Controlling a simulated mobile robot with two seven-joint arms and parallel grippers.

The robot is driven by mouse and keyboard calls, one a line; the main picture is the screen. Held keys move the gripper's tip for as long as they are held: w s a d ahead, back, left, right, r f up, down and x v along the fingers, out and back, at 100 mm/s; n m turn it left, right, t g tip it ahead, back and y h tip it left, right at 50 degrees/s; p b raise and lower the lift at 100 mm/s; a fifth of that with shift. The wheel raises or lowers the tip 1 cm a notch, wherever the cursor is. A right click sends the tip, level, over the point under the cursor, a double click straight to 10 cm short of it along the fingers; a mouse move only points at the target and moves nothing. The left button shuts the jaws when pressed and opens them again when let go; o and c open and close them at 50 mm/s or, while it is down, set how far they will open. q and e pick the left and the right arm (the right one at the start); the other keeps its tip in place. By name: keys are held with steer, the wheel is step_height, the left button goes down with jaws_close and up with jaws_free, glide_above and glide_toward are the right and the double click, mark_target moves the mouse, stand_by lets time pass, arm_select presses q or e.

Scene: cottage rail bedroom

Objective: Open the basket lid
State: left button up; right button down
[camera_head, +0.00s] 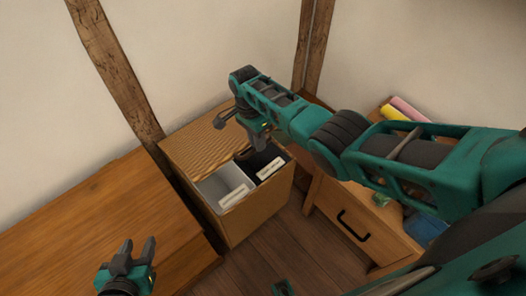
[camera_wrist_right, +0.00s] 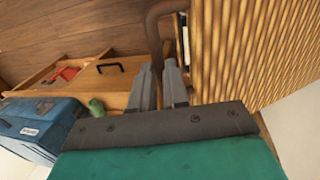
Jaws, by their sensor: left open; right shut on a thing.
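The basket (camera_head: 255,208) stands on the floor against the wall. Its woven lid (camera_head: 190,140) is partly raised and leans back toward the wall. The front of the basket is uncovered, showing a white compartment (camera_head: 218,184) and a black compartment (camera_head: 258,162), each with a label. My right gripper (camera_head: 240,122) is over the lid's edge. In the right wrist view its fingers (camera_wrist_right: 159,70) are shut on the brown curved lid handle (camera_wrist_right: 154,30), beside the woven lid surface (camera_wrist_right: 245,50). My left gripper (camera_head: 132,250) is open and empty, in front of the wooden surface at the left.
A wooden surface (camera_head: 90,225) lies left of the basket. A wooden drawer unit (camera_head: 345,205) with a dark handle stands to the right, with pink and yellow rolls (camera_head: 400,110) behind my right arm. A blue case (camera_wrist_right: 40,130) shows in the wrist view.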

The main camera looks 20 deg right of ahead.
steer(key=w+r, duration=0.1)
steer(key=w+a+r, duration=0.1)
steer(key=r, duration=0.1)
steer(key=shift+w+r, duration=0.5)
steer(key=shift+r, duration=0.15)
steer(key=shift+a, duration=0.1)
steer(key=c, duration=1.6)
jaws_free()
steer(key=o, duration=0.5)
steer(key=shift+w+f, duration=0.1)
steer(key=shift+f, duration=0.15)
